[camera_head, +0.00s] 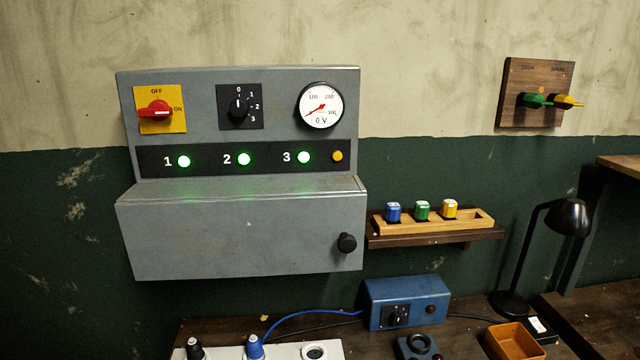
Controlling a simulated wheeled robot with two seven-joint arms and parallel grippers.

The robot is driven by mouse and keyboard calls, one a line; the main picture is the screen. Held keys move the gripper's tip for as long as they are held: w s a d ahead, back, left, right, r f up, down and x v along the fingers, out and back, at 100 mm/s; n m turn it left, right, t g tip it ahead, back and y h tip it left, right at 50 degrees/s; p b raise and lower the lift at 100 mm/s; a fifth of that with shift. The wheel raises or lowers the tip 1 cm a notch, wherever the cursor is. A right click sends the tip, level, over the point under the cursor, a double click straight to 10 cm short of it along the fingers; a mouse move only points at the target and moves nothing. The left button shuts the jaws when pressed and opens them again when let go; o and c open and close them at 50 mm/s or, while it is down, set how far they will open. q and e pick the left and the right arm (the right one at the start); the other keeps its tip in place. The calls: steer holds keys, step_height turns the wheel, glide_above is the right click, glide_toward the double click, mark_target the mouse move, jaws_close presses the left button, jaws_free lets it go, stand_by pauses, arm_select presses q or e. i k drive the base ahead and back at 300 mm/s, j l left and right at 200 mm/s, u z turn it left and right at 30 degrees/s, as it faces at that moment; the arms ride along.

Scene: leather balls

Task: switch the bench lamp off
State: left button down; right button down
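A black bench lamp (570,217) stands at the right, with its shade tilted to the right on a curved stem and a round base (509,303) on the bench. I see no bright bulb or clear pool of light from it, and cannot tell whether it is on. No switch can be made out on the lamp itself. A black cable runs along the bench behind the blue box (405,302), which carries a small dial; where the cable ends is hidden. Neither of my grippers is in view.
A grey wall panel (250,235) holds a red rotary switch (155,112), a black selector, a gauge and three lit green lamps. A shelf (440,240) holds three coloured plugs. An orange tray (513,340) stands near the lamp base. A wooden key board (537,70) hangs upper right.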

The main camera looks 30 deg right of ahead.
mark_target(533, 321)
steer(key=k+j+z, duration=0.1)
steer(key=z, duration=1.05)
steer(key=k+l, duration=0.05)
